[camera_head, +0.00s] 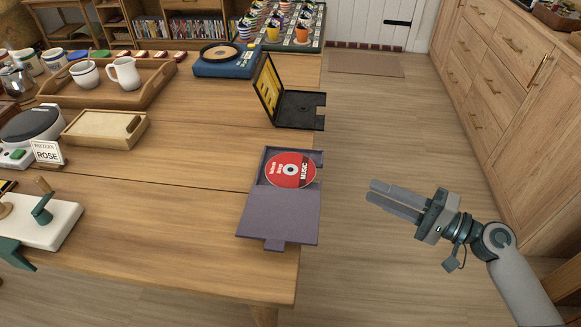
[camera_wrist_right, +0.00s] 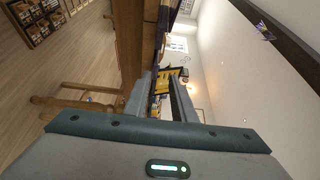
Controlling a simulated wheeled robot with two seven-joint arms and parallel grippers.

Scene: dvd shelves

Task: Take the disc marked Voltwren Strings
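A red disc (camera_head: 279,176) with white lettering and the word MUSIC lies in an open purple case (camera_head: 278,212) at the table's right edge. Its smaller lettering is too small to read. A second open case (camera_head: 298,108), black with a yellow inside, stands behind it with its lid raised; no disc shows in it. My right gripper (camera_head: 371,191) is off the table, to the right of the purple case and apart from it. In the wrist view the right gripper's fingers (camera_wrist_right: 159,92) are apart with nothing between them. My left gripper is not in view.
The wooden table (camera_head: 190,205) holds a blue turntable (camera_head: 227,68), a tray (camera_head: 153,88) with pitchers and a light wooden tray (camera_head: 104,130). A rack of colourful cups (camera_head: 283,25) stands at the back. Drawers (camera_head: 500,60) line the right; open floor lies between.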

